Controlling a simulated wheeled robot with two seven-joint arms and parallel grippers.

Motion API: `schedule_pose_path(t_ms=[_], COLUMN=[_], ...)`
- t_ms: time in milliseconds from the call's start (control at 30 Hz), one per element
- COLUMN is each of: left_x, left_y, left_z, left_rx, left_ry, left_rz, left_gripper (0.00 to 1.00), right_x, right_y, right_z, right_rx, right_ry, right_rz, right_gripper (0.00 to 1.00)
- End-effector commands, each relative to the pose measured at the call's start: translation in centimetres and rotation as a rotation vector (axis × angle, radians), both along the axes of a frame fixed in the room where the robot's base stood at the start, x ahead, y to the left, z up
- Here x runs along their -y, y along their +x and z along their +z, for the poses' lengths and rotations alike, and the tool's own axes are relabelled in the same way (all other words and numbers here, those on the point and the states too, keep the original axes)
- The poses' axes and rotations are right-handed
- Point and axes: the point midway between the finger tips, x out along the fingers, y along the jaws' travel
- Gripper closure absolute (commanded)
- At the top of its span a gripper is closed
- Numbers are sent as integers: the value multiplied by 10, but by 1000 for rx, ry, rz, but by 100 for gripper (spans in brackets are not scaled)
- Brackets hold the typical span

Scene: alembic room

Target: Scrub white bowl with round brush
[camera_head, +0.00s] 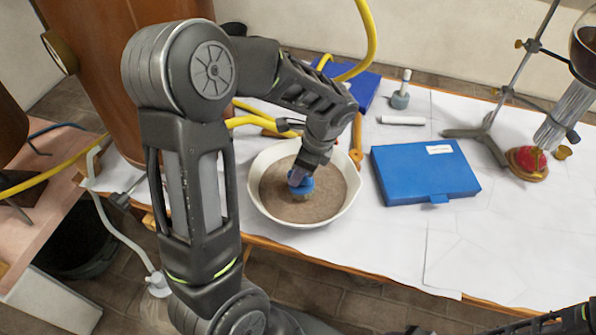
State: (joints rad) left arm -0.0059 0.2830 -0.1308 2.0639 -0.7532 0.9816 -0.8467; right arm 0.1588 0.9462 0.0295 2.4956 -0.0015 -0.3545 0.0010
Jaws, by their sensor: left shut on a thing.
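The white bowl (257,207) stands on the paper-covered table near its front edge. Its inside bottom is covered with brown dirt (330,190). My left gripper (303,176) points down into the bowl and is shut on the round brush (301,189), which has a blue body and a yellowish underside. The brush is inside the bowl, at or just above the brown bottom; I cannot tell whether it touches. The gripper hides the top of the brush. My right gripper is not in view.
A blue case (425,172) lies right of the bowl. Behind are a small stoppered grey pot (400,98), a white cylinder (402,120) and yellow hoses (362,45). A metal stand (487,132) and a red-topped round piece (527,160) are at right. The front right paper is clear.

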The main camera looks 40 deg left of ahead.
Motion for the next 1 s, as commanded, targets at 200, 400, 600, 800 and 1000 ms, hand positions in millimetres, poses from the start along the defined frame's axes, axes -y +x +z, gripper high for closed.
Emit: schedule_pose_path(t_ms=[200,400,600,800,1000], left_x=[0,0,0,0,0], left_y=[0,0,0,0,0], left_z=[0,0,-3,-6,-9], left_rx=[0,0,0,0,0], left_ry=[0,0,0,0,0], left_rz=[0,0,0,0,0], left_gripper=[100,100,100,100,100], right_x=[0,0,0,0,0], right_y=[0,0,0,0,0], right_z=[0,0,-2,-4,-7], right_rx=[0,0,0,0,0], right_ry=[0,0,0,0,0], right_rz=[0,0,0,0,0], right_gripper=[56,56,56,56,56])
